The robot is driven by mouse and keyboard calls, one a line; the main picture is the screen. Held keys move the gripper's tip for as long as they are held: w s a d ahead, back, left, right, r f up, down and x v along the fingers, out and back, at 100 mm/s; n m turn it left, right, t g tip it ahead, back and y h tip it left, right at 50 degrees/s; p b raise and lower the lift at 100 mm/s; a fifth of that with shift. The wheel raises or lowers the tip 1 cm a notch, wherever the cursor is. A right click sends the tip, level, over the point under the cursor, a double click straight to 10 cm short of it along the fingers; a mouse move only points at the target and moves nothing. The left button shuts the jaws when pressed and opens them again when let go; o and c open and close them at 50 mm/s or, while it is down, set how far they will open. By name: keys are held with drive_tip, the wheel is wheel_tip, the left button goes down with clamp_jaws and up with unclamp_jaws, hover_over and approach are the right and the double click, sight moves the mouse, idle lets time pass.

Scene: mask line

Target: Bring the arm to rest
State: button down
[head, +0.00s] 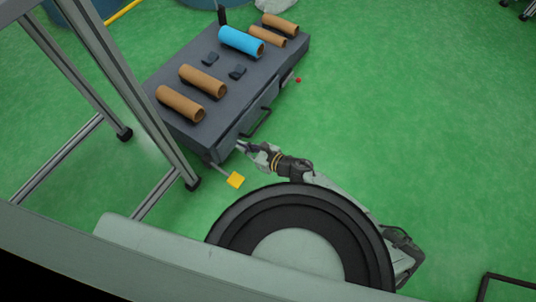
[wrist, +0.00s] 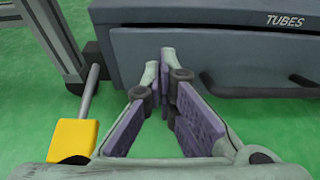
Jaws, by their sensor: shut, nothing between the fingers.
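My gripper (head: 241,147) is at the end of my arm, low in front of the dark grey cabinet (head: 225,139). In the wrist view my gripper (wrist: 167,62) has its fingers close together at the tips, with nothing between them. I cannot tell whether the tips touch the drawer front. The drawer looks shut.
Brown tubes (head: 203,81) and a blue tube (head: 241,40) lie on the cabinet top. A yellow pedal (head: 235,180) sticks out near my gripper, also in the wrist view (wrist: 73,140). A metal frame (head: 165,135) stands at left.

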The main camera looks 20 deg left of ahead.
drive_tip(key=v, duration=0.9)
drive_tip(key=shift+d, duration=0.35)
drive_tip(key=shift+s+r+p, duration=0.1)
drive_tip(key=shift+r+p, duration=0.1)
drive_tip(key=shift+p, duration=0.15)
